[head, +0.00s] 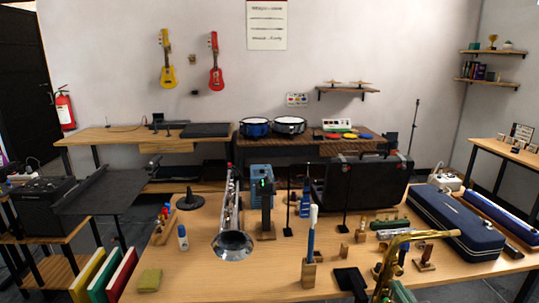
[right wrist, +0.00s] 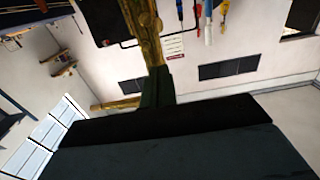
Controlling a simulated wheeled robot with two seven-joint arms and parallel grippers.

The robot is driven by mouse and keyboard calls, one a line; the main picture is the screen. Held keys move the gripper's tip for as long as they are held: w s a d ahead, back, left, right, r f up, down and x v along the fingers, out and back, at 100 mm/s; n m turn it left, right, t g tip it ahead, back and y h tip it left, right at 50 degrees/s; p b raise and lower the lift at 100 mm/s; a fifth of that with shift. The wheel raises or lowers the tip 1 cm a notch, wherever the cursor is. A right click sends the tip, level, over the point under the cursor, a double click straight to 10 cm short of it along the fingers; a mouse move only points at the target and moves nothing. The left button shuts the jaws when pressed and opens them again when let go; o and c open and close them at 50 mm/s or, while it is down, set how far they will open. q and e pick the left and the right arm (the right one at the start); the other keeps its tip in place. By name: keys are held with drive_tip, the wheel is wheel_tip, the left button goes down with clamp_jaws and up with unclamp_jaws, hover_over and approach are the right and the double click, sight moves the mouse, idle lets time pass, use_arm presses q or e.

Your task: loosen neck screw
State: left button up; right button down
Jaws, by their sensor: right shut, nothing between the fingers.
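A brass saxophone (head: 384,280) stands at the front right of the table. Its curved neck (head: 415,236) rises and bends to the right. The neck screw is too small to make out. In the right wrist view, my right gripper (right wrist: 157,84) shows as dark shut fingers above a broad black body. A golden bar (right wrist: 147,30), perhaps part of the saxophone, passes just beyond the fingertips. I cannot tell whether they touch. Nothing is between the fingers. My right gripper is hard to pick out in the head view. My left gripper is not in view.
A silver clarinet-like instrument with a flared bell (head: 232,245) stands at the table's middle. A wooden holder (head: 310,270) stands left of the saxophone. A blue case (head: 455,222) and an open black case (head: 362,182) lie behind.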

drive_tip(key=shift+w+a, duration=0.1)
drive_tip(key=shift+w, duration=0.5)
drive_tip(key=shift+d+r+p, duration=0.2)
drive_tip(key=shift+r+p, duration=0.15)
drive_tip(key=shift+p, duration=0.15)
idle(0.4)
drive_tip(key=s+d+f+p, duration=0.1)
drive_tip(key=s+d+p, duration=0.1)
drive_tip(key=s+p, duration=0.4)
idle(1.6)
